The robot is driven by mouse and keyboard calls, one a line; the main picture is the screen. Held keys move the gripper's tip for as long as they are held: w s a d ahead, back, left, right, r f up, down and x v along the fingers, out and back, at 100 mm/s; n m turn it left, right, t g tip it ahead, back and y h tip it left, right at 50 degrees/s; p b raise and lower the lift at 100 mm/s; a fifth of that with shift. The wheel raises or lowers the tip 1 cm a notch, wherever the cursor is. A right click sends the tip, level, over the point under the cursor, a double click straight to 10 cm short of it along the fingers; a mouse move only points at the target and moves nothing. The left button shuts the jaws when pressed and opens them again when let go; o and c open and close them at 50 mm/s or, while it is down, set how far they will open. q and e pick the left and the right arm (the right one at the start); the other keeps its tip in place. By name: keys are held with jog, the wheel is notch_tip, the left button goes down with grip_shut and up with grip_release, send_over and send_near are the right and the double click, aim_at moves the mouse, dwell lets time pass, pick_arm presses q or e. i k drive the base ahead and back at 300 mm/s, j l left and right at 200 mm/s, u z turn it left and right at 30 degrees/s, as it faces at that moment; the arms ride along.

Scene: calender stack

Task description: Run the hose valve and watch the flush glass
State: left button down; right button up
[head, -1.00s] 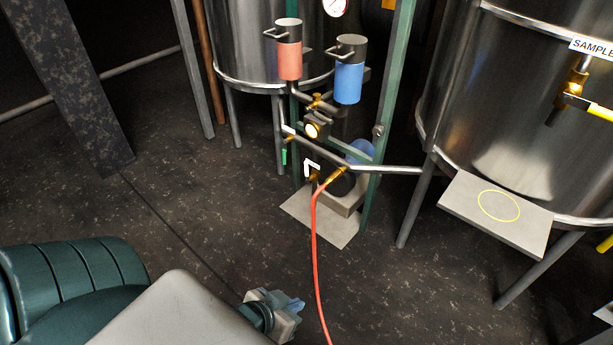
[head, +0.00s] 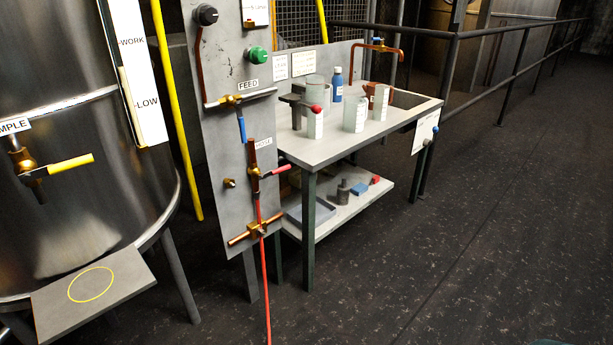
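On the grey panel (head: 222,150), a brass valve (head: 254,172) with a red lever (head: 276,171) sits below a small label that seems to read HOSE. The lever points right and slightly up, across the vertical copper pipe (head: 252,153). I cannot make out a flush glass in this view. Neither of my grippers is in view.
A FEED valve (head: 231,100) sits above. A bench (head: 340,150) with beakers and a blue bottle (head: 336,84) stands right of the panel. A steel tank (head: 75,225) with a SAMPLE valve and a ringed shelf (head: 125,285) is left.

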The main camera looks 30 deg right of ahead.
aim_at(272, 172)
jog(key=z, duration=0.75)
